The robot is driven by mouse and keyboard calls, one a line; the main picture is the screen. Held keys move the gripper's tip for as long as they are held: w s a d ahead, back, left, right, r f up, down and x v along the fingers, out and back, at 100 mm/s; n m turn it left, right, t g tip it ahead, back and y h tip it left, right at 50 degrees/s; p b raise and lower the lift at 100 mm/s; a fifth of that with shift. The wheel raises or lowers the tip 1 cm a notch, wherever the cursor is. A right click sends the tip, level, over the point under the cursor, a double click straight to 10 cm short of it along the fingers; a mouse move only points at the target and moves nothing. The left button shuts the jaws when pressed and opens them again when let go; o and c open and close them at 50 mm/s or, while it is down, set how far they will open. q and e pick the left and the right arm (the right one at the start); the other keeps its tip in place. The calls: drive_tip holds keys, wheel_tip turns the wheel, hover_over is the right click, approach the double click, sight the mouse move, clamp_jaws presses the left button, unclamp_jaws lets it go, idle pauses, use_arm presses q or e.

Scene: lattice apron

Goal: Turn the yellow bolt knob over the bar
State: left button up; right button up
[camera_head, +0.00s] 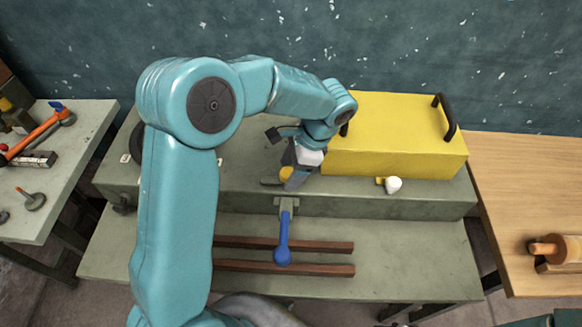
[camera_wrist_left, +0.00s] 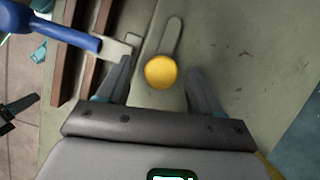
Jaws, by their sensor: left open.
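The yellow bolt knob (camera_wrist_left: 160,71) is a round yellow ball in the left wrist view. It sits at the near end of a flat grey bar (camera_wrist_left: 172,36) with a rounded far end, on the grey-green bench top. In the head view the knob (camera_head: 286,173) is partly hidden by my left gripper. My left gripper (camera_wrist_left: 158,80) is open, with one finger on each side of the knob. I see gaps between the fingers and the knob. A teal part of my right arm shows at the bottom right of the head view; its gripper is not clearly visible.
A blue-handled lever (camera_head: 284,235) hangs at the bench front, close to the knob. A yellow box (camera_head: 395,135) with black handles stands just right. Two brown rails (camera_head: 320,268) lie on the lower shelf. A white knob (camera_head: 394,185) sits before the box.

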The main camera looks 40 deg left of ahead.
use_arm(q)
drive_tip(key=c, duration=1.1)
drive_tip(key=shift+w+n, duration=0.1)
drive_tip(key=shift+n, duration=0.2)
drive_tip(key=n+h+p, duration=0.1)
drive_tip(key=n, duration=0.1)
drive_tip(key=shift+a+n+g, duration=0.15)
drive_tip(key=shift+n+g, duration=0.25)
drive_tip(key=n, duration=0.2)
drive_tip(key=n+h, duration=0.1)
drive_tip(key=n, duration=0.1)
drive_tip(key=shift+w+a+g+h, duration=0.1)
drive_tip(key=shift+a+g+h, duration=0.05)
drive_tip(key=shift+g+h, duration=0.15)
drive_tip(key=n+h, duration=0.1)
drive_tip(key=n, duration=0.4)
drive_tip(key=shift+a+h, duration=0.15)
drive_tip(key=shift+h, duration=0.25)
drive_tip(key=shift+a+r+n+t+h, duration=0.1)
drive_tip(key=shift+n+t+h, duration=0.25)
drive_tip(key=shift+n, duration=0.75)
drive_tip(key=shift+a+n+t+h, duration=0.15)
drive_tip(key=shift+n+h, duration=0.3)
drive_tip(key=shift+n, duration=0.65)
drive_tip(key=shift+d, duration=0.1)
